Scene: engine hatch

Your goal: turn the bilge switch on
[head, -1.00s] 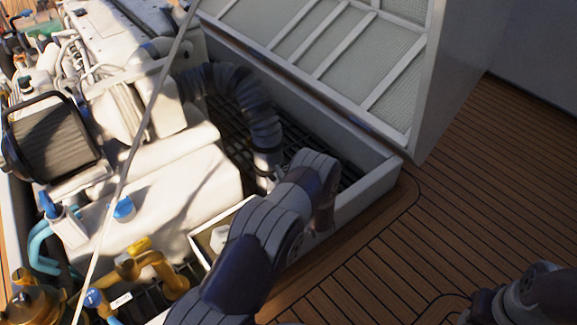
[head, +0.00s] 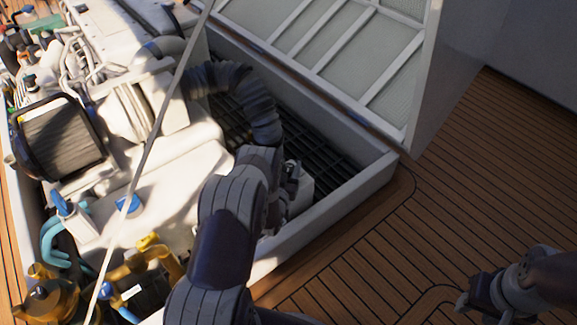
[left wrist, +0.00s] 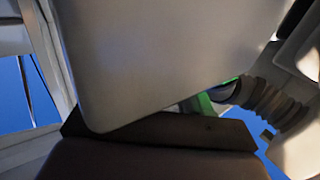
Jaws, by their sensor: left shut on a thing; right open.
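My left gripper (head: 291,173) is over the right part of the open engine bay, mostly hidden by my own arm. It is shut on a pale box (head: 301,188), which shows just right of my wrist in the head view. In the left wrist view a large smooth light-grey face of the box (left wrist: 160,55) fills the upper middle, against the dark gripper part (left wrist: 155,133). My right gripper (head: 466,303) is open at the lower right, over the deck. I cannot make out the bilge switch in either view.
The white engine (head: 165,185) with hoses fills the left. A ribbed dark hose (head: 262,112) curves down to a dark grating (head: 318,150). The raised hatch lid (head: 340,45) stands behind. A thin strut (head: 150,150) crosses the view. The wooden deck (head: 490,180) at right is clear.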

